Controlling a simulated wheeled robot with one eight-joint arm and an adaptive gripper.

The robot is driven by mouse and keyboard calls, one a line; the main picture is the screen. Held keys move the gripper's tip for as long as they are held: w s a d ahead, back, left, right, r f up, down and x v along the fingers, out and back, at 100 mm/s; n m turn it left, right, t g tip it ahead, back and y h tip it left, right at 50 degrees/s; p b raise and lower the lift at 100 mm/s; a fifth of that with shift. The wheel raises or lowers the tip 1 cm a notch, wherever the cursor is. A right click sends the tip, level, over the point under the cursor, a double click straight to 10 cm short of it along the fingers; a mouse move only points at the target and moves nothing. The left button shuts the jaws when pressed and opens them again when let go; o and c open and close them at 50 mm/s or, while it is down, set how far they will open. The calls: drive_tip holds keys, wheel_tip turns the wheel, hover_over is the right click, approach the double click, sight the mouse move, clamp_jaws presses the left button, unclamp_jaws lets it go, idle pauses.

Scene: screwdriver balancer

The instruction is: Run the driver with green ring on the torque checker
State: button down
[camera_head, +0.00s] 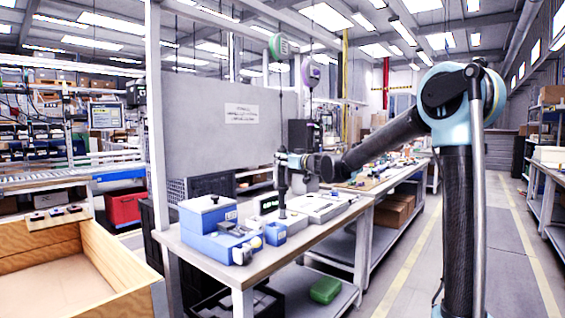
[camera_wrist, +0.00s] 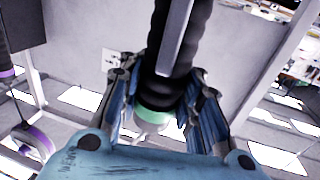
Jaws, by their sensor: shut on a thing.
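The driver with the green ring (camera_head: 282,181) is black and upright over the bench, under a cable from the green balancer (camera_head: 278,46). My gripper (camera_head: 284,160) is shut around its upper body. In the wrist view, my gripper's blue-padded fingers (camera_wrist: 165,110) flank the black driver (camera_wrist: 180,45), with its green ring (camera_wrist: 155,115) between them. The driver's lower end comes down just right of that display, at the light grey units. I cannot tell whether the tip touches.
A purple balancer (camera_head: 310,72) hangs to the right. On the bench (camera_head: 212,254) stand a blue box with a grey lid (camera_head: 207,216), a small blue cup (camera_head: 275,234) and a light grey tray (camera_head: 318,207). A wooden crate (camera_head: 120,258) is at the left.

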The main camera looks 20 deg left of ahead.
drive_tip(key=shift+f, duration=0.2)
drive_tip(key=shift+r, duration=3.05)
